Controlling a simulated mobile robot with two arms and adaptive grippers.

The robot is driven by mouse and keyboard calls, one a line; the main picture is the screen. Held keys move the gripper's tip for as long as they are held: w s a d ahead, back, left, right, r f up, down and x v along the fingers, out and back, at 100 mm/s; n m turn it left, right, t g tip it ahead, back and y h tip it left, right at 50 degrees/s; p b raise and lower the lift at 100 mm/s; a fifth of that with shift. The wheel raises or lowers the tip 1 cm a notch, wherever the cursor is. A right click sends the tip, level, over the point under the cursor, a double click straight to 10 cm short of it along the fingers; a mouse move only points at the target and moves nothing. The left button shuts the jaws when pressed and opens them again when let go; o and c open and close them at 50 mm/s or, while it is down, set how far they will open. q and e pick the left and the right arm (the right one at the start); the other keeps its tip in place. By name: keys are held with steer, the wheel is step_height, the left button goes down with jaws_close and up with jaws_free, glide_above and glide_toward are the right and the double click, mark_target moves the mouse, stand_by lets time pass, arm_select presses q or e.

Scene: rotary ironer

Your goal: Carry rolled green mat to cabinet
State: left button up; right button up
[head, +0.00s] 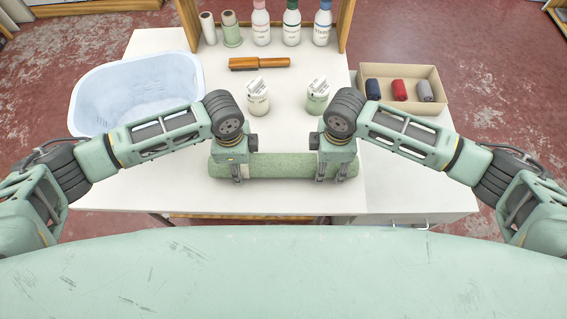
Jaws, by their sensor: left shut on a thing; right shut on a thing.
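The rolled green mat (277,167) lies crosswise near the front edge of the white table (175,190). My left gripper (237,176) is shut on the mat near its left end. My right gripper (322,176) is shut on it towards its right end. The grippers and wrists hide parts of the roll. I cannot tell whether the mat touches the tabletop or is slightly above it. No cabinet can be clearly identified; a wooden-framed unit (187,22) stands at the back of the table.
A pale blue basin (190,85) stands at left, beyond my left arm. A box (430,103) with three rolled cloths is at right.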

arm_select(q)
steer(key=shift+c, duration=0.7)
arm_select(e)
steer(key=shift+c, duration=0.7)
arm_select(q)
steer(key=shift+r, duration=0.1)
